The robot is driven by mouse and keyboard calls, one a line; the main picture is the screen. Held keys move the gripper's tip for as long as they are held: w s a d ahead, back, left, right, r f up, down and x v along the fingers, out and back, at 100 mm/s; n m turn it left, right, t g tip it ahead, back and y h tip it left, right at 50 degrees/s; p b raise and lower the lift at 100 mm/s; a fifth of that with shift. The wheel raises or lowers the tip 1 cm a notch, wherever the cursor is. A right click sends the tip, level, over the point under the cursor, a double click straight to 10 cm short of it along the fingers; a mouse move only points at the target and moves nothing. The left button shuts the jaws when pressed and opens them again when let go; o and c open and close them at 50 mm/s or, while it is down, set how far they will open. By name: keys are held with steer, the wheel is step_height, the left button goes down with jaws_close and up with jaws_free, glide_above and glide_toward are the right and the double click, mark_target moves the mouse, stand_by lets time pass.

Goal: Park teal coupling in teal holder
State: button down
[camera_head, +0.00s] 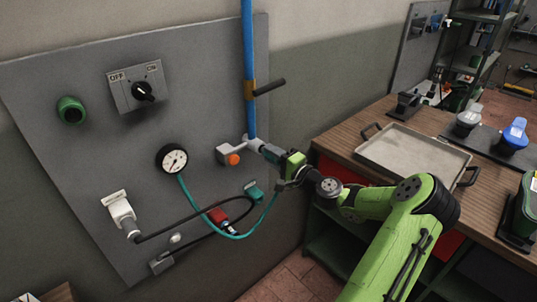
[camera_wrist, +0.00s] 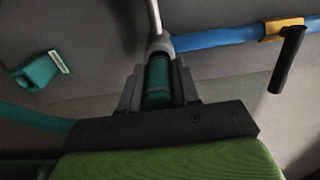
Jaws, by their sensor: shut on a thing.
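The teal coupling (camera_wrist: 158,82) is between the two fingers of my gripper (camera_wrist: 157,88) in the wrist view. Its far end meets or lies right in front of the grey fitting (camera_wrist: 160,46) on the blue pipe; I cannot tell whether it is joined. In the head view my gripper (camera_head: 271,153) is at that fitting, right of the orange button. The teal holder (camera_head: 253,191) is on the panel, below my gripper and slightly left; it also shows at the left of the wrist view (camera_wrist: 38,72), with a pale label. It looks empty.
A teal hose (camera_head: 212,230) loops from the gauge (camera_head: 172,159) towards my gripper. A red holder or coupling (camera_head: 217,215) and a black hose (camera_head: 170,229) are lower left. A dark lever (camera_head: 270,87) sticks out above. A wooden bench (camera_head: 345,138) with a tray stands right.

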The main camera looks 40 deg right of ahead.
steer(key=shift+s+b, duration=0.3)
steer(key=shift+s, duration=2)
step_height(320, 180, down, 24)
steer(key=b, duration=1.4)
steer(key=shift+s, duration=0.2)
steer(key=shift+w, duration=2.5)
steer(key=shift+w, duration=1.15)
